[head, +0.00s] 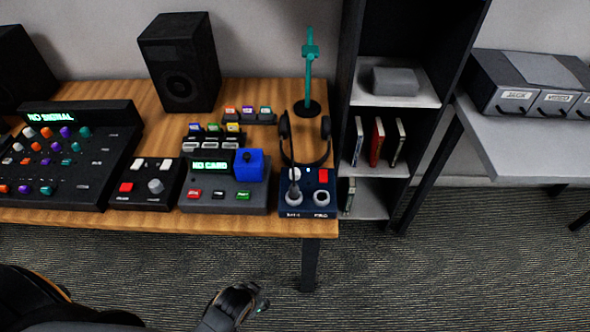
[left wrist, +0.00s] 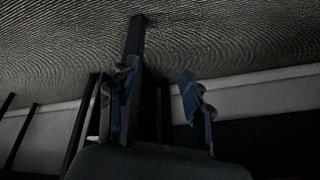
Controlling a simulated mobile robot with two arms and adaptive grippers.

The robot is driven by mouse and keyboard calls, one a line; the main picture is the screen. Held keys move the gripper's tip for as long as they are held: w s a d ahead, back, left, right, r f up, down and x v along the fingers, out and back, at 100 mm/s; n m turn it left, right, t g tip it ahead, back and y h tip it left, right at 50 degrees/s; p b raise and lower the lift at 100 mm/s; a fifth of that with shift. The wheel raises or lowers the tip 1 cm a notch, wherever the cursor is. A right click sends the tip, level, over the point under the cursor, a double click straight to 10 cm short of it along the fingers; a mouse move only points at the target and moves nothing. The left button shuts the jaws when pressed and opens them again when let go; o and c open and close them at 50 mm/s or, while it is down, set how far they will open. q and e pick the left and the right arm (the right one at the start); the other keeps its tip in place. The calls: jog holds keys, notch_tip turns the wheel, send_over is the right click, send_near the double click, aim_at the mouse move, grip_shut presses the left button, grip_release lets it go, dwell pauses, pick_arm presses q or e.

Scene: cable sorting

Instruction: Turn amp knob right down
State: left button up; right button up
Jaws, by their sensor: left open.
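A dark blue box (head: 308,207), which looks like the amp, sits at the desk's front right corner. On its front are two round pale-rimmed fittings, the left one (head: 294,197) and the right one (head: 321,198); I cannot tell how the knob is turned. A red and a white piece show behind them. My left gripper (head: 250,299) is low in front of the desk, below and left of the box, touching nothing visible. In the left wrist view its two fingers (left wrist: 158,100) are apart and empty. My right gripper is out of view.
Headphones (head: 327,148) stand close behind the blue box. Left of it are a console with a blue cube (head: 249,166), a small grey-knobbed box (head: 155,186) and a mixer (head: 60,160). A desk leg (head: 310,265) and shelf (head: 360,205) stand nearby. Carpet in front is open.

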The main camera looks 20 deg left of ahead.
pick_arm(q)
jog(key=w+r+t+b, duration=0.1)
jog(key=w+r+t, duration=0.15)
jog(key=r, duration=0.85)
jog(key=w+r+t, duration=0.1)
jog(key=w+r, duration=0.3)
jog(key=r, duration=0.8)
jog(key=w+d+r+m+t, duration=0.3)
jog(key=w+r+t, duration=0.2)
jog(key=w+r, duration=0.35)
jog(key=w+d+r+m+t, duration=0.3)
jog(key=w+r+t, duration=0.1)
jog(key=w+r, duration=0.4)
jog(key=w+d+r+m+t+h, duration=0.1)
jog(key=d+r+m+t+h, duration=0.1)
jog(key=d+r+m+h, duration=1)
jog(key=s+d+m+g+h, duration=0.4)
jog(key=d+m+g+h, duration=0.7)
jog(key=m, duration=0.8)
jog(key=m+g+y, duration=0.8)
jog(key=m+y, duration=0.1)
jog(key=y, duration=1.4)
send_near(295, 171)
notch_tip(295, 171, down, 9)
jog(key=shift+p, duration=0.8)
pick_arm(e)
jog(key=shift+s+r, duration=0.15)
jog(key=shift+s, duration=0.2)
